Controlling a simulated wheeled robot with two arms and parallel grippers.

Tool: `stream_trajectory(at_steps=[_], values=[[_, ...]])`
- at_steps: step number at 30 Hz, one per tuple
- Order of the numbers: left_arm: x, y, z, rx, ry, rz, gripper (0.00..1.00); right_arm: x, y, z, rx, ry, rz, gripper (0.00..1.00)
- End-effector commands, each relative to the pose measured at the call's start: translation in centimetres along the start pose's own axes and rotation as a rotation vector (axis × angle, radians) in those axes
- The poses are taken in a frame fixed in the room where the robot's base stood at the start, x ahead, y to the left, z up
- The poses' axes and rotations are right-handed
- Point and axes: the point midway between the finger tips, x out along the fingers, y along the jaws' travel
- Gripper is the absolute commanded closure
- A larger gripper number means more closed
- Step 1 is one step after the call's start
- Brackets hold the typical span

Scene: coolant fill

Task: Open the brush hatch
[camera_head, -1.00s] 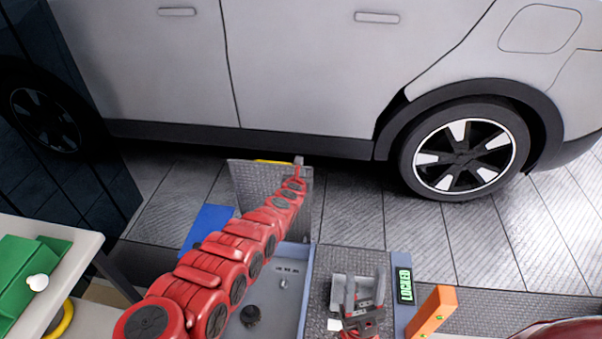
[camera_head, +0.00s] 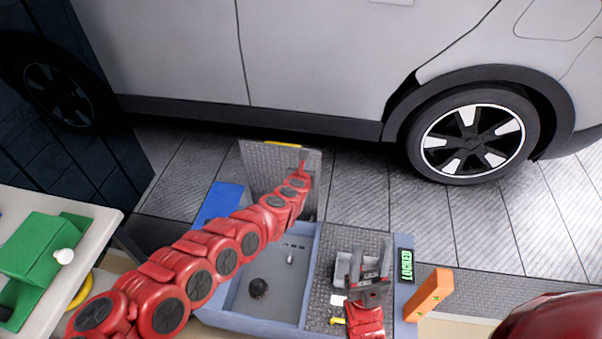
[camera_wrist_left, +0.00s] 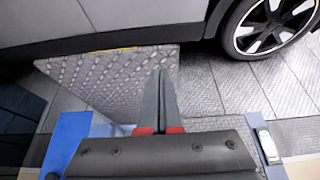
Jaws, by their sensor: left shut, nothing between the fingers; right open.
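The brush hatch lid (camera_head: 262,162), a grey checker-plate panel with a yellow strip on its top edge, stands raised at the back of an open grey bay (camera_head: 238,290). In the left wrist view the lid (camera_wrist_left: 105,80) stands behind and left of my fingers. My left gripper (camera_head: 303,165) is at the lid's right side; its fingers (camera_wrist_left: 160,75) are shut and empty. I cannot tell whether they touch the lid. A dark round knob (camera_head: 258,288) and a small pale fitting sit in the bay. My right gripper (camera_head: 368,262) is open above the checker-plate deck right of the bay.
A panel reading LOCKED (camera_head: 406,267) and an orange block (camera_head: 430,294) are at the right. A blue panel (camera_head: 220,203) lies left of the hatch. A green device (camera_head: 40,255) stands on the left table. A silver car (camera_head: 310,60) stands behind.

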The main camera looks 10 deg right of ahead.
Motion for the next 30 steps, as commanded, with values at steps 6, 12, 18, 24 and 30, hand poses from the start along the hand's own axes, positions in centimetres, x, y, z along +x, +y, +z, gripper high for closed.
stream_trajectory(at_steps=[6,12,18,24,30], values=[[-2.5,0.0,0.6,-0.007,0.001,-0.003,1.00,2.3,0.1,-0.4,0.000,0.000,0.000,0.50],[-4.0,0.0,0.6,-0.008,0.001,-0.002,1.00,4.9,0.2,-0.8,0.000,0.000,0.000,0.50],[-5.4,0.3,0.4,-0.007,0.002,0.003,1.00,7.2,0.3,-1.2,0.000,0.000,0.000,0.50],[-6.9,0.1,0.3,-0.008,0.003,0.001,1.00,9.3,0.5,-1.6,0.000,0.000,0.000,0.50],[-8.5,0.4,0.3,-0.003,0.006,0.006,1.00,11.5,0.6,-1.9,0.000,0.000,0.000,0.50]])
